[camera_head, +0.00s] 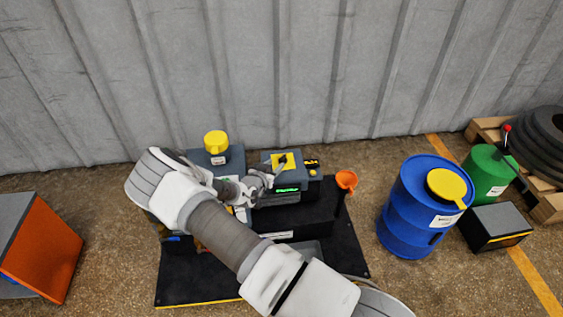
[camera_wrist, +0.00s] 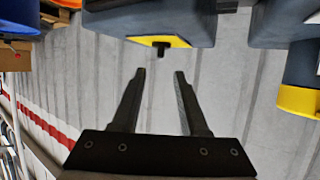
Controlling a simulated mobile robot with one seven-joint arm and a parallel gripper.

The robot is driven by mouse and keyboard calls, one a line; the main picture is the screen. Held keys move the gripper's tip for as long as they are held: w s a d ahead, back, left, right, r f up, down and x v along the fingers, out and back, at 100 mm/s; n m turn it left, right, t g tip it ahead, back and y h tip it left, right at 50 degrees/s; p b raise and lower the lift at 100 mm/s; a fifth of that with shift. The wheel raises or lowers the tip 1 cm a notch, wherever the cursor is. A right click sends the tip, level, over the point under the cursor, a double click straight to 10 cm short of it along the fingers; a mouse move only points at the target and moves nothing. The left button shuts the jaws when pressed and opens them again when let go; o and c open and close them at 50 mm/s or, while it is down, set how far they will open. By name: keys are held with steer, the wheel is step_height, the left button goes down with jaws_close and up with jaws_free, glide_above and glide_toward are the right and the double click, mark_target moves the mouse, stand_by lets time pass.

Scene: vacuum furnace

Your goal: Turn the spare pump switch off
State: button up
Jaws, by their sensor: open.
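A dark grey box (camera_head: 270,198) with a green-lit display carries a yellow plate (camera_head: 276,165) with a small dark switch (camera_head: 283,159) on it. I take this for the spare pump switch; no readable label confirms it. In the wrist view the yellow plate (camera_wrist: 178,41) and the black switch (camera_wrist: 160,46) show beyond my fingertips, roughly in line with the gap between them. My gripper (camera_head: 268,178) is close beside the switch in the head view. In the wrist view my gripper (camera_wrist: 159,74) is open, with nothing between its fingers.
A yellow knob (camera_head: 215,143) tops the unit to the left; it shows in the wrist view (camera_wrist: 298,101). A blue drum (camera_head: 405,215) and green drum (camera_head: 487,170) stand farther right. A corrugated wall (camera_head: 300,70) closes the back.

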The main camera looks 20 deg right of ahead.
mark_target(283, 157)
steer(key=b+x, duration=0.2)
steer(key=x, duration=0.5)
steer(key=shift+w+d+f, duration=0.15)
steer(key=shift+w+f, duration=0.05)
steer(key=shift+w, duration=0.1)
jaws_close()
